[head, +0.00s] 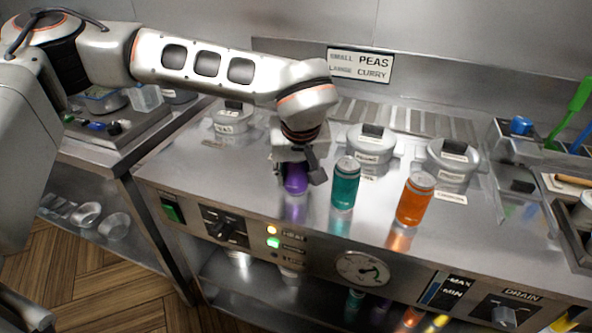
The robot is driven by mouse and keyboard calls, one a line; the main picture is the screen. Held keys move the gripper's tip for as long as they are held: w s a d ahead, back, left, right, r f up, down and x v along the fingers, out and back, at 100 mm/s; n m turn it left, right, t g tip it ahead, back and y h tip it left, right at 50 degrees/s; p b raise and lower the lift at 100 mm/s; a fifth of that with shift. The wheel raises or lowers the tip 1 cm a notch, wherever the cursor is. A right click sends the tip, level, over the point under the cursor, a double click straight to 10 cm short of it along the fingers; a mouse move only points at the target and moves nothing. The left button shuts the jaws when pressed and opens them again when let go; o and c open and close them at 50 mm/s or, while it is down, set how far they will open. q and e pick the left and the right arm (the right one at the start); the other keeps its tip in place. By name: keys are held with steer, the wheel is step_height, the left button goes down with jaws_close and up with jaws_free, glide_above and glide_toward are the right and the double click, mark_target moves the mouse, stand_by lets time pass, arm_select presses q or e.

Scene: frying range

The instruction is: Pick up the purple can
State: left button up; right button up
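The purple can (296,181) stands on the steel range top near its front edge, left of the teal can. My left gripper (298,172) comes down over it from above, with fingers around its upper part. The can's top is hidden behind the gripper, and one dark finger shows at its right side. I cannot tell whether the fingers are pressed on the can or still apart from it. My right gripper is not in view.
A teal can (345,184) and an orange can (416,200) stand close by on the right. Lidded pots (370,150) line the back. The front panel carries knobs, lights and a gauge (362,268). A lower shelf holds more items.

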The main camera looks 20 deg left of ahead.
arm_select(q)
steer(key=shift+c, duration=1)
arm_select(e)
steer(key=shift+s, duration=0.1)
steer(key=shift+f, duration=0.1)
arm_select(q)
steer(key=shift+r, duration=0.15)
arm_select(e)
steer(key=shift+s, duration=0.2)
